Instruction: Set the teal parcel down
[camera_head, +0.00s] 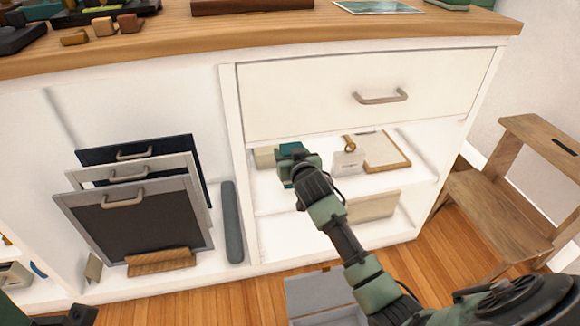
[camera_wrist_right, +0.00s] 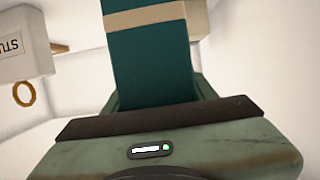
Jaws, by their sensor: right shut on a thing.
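The teal parcel (camera_wrist_right: 150,65) is a teal block with a beige band, and it fills the middle of the right wrist view. My right gripper (camera_head: 292,165) is shut on it inside the upper open shelf (camera_head: 385,183) of the white cabinet. I cannot tell whether the parcel touches the shelf. A part of my left arm shows at the bottom left edge, too little to tell its jaws.
A beige box (camera_head: 264,157) stands left of the gripper. A white tagged box (camera_head: 347,162) and a clipboard (camera_head: 386,151) are to its right. The closed drawer (camera_head: 365,88) is above. A wooden step stool (camera_head: 500,208) stands at the right. Free shelf shows in front of the clipboard.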

